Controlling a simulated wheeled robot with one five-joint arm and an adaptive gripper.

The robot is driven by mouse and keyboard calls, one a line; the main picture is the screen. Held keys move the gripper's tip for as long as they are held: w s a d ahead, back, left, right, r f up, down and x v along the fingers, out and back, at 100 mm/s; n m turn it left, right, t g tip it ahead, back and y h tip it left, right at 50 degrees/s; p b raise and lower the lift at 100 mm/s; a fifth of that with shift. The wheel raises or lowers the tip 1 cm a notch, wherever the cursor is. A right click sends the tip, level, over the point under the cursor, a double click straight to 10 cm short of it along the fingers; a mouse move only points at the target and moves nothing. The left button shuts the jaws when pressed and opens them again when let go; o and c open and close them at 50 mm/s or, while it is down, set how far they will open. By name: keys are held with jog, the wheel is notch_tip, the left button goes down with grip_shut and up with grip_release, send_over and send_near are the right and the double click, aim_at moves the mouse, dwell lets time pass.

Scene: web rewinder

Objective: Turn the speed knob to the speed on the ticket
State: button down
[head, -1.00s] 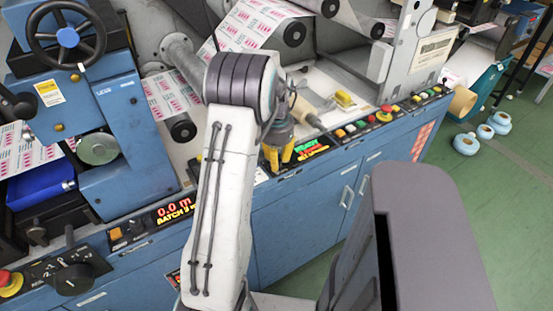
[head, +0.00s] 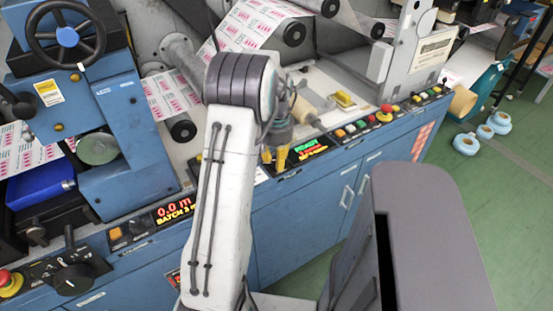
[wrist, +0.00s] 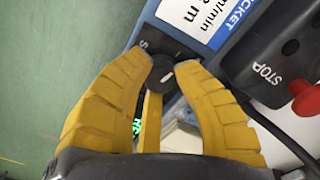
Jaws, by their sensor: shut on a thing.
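The speed knob (wrist: 162,72) is a small dark round knob with a pale mark, seen in the wrist view between the tips of my gripper (wrist: 163,78). The two yellow ribbed fingers close on it from both sides. In the head view my gripper (head: 274,158) points down at the console front, and the knob is hidden there. The ticket (wrist: 203,18) is a white card with a blue band beside the knob. "m/min" is legible on it, but its number is partly cut off.
A red button (wrist: 307,98) marked STOP sits right of the knob in the wrist view. A lit display (head: 308,150) is beside my gripper in the head view. Several coloured buttons and a red emergency stop (head: 384,114) line the console to the right. Green floor lies in front.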

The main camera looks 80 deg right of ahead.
jog(key=shift+a+f, duration=0.1)
jog(key=shift+f, duration=0.05)
jog(key=c, duration=0.9)
grip_release()
notch_tip(320, 180, up, 12)
jog(key=shift+r, duration=0.1)
dwell(0.7)
